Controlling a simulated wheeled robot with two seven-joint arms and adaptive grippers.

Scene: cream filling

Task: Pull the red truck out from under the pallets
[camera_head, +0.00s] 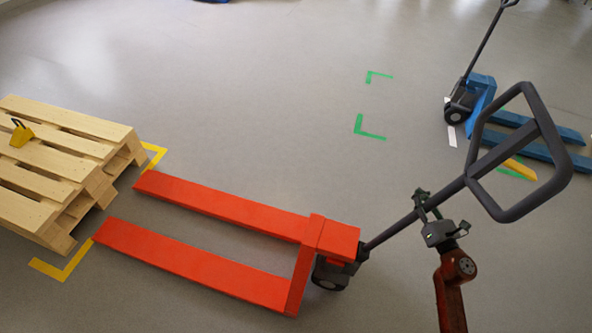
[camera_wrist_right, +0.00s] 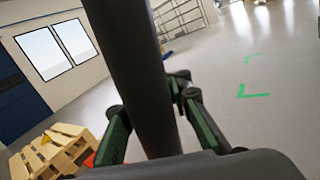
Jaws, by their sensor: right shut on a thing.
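The red truck (camera_head: 215,204) is a pallet jack standing on the grey floor in the head view. Its two forks point left, and their tips lie just right of the wooden pallets (camera_head: 70,150), clear of them. Its dark handle (camera_head: 540,130) leans up to the right and ends in a loop. My right gripper (camera_head: 428,205) is shut on the handle shaft, below the loop. In the right wrist view the dark shaft (camera_wrist_right: 135,75) runs between the green-sided fingers. A small piece of red shows beside the pallets (camera_wrist_right: 55,150) there. My left gripper is not in view.
A blue pallet jack (camera_head: 480,95) stands at the upper right. Green corner marks (camera_head: 368,130) lie on the floor, and yellow corner marks (camera_head: 62,268) lie by the pallets. A yellow object (camera_head: 21,134) sits on the pallets. The middle floor is clear.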

